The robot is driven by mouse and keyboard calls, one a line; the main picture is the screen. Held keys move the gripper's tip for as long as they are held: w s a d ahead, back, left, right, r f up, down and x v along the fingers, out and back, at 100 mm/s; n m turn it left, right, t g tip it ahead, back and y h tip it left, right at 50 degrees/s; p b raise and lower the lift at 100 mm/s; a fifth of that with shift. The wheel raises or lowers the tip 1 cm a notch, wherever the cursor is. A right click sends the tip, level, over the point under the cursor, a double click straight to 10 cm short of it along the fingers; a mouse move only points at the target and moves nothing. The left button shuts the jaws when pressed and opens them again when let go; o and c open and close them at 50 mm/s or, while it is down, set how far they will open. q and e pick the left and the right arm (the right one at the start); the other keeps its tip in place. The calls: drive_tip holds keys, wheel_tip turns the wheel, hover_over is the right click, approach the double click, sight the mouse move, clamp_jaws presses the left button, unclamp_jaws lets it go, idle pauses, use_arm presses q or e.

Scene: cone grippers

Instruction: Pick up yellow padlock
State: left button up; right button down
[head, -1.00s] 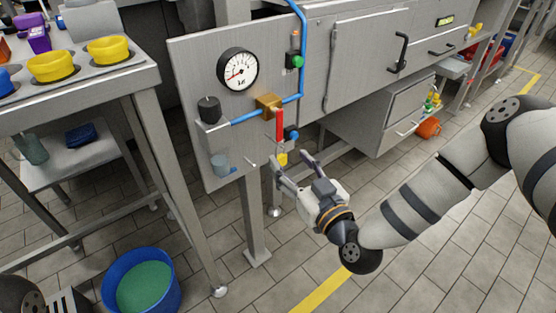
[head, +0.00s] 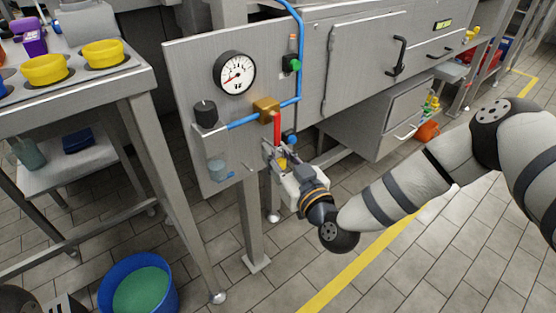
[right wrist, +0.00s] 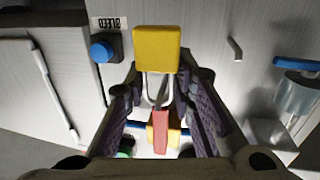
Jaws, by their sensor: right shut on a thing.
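The yellow padlock (head: 283,163) hangs low on the front panel, just below the red lever handle (head: 277,128). In the right wrist view the padlock (right wrist: 158,48) shows its square yellow body and silver shackle, with the red handle (right wrist: 160,132) close behind the shackle. My right gripper (head: 279,156) is at the panel, its fingers on both sides of the padlock and shut on it. Whether the shackle still passes through the handle is not clear. My left gripper is out of view.
The grey panel (head: 188,88) carries a gauge (head: 235,73), blue pipe, brass valve (head: 266,109) and a blue button (right wrist: 104,48) near the gripper. A table with yellow cups (head: 103,53) stands left. A blue bucket (head: 112,272) is on the floor. Floor at lower right is open.

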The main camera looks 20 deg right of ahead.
use_arm(q)
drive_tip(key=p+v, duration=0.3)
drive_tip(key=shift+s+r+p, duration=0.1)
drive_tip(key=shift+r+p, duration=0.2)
drive_tip(key=shift+p, duration=0.05)
use_arm(e)
drive_tip(key=s+d+r, duration=0.2)
drive_tip(key=s+r, duration=0.6)
drive_tip(key=s, duration=0.6)
drive_tip(key=shift+w, duration=0.1)
